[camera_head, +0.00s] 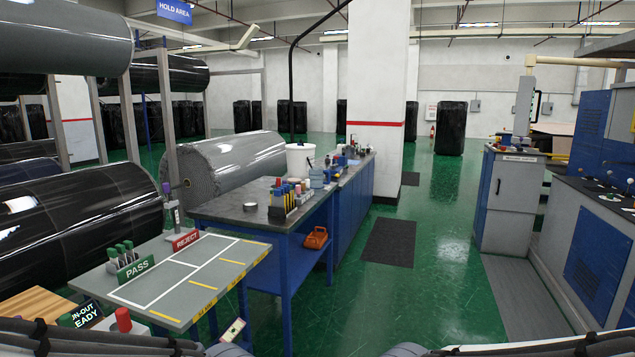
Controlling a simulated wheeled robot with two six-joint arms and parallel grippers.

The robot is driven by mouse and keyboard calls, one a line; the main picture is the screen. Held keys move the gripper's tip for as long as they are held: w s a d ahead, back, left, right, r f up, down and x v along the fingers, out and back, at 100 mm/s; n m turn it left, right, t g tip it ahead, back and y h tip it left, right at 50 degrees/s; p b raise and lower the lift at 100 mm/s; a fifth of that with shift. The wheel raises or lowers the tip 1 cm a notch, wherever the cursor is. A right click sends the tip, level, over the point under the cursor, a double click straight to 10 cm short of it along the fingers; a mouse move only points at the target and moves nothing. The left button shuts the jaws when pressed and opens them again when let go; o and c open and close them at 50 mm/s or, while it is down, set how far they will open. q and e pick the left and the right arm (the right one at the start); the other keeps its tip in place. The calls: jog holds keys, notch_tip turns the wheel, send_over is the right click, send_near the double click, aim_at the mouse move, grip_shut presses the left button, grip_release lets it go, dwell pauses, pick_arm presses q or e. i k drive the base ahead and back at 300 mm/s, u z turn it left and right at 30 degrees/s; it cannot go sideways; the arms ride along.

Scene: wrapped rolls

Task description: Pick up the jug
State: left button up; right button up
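No thing is clearly recognizable as a jug. A small pale-blue container (317,179) stands on the dark bench top next to a white bucket (299,160); it may be the jug, but it is too small to be sure. An orange object with a handle-like shape (316,238) lies on the blue lower shelf of the bench. Neither gripper shows; only parts of what look like my arms are at the bottom edge, far from these things.
A grey marked table (215,262) with PASS and REJECT signs stands in front left. The blue bench (240,211) holds several colored bottles (288,194). Large wrapped rolls (75,215) fill the left. Green floor (440,265) is open between the bench and the grey cabinet (508,205).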

aim_at(316, 173)
jog(key=z, duration=0.2)
jog(key=i, duration=0.8)
jog(key=z, duration=0.5)
jog(key=i, duration=1.95)
jog(key=u, duration=0.4)
jog(key=i, duration=1.95)
jog(key=u, duration=0.75)
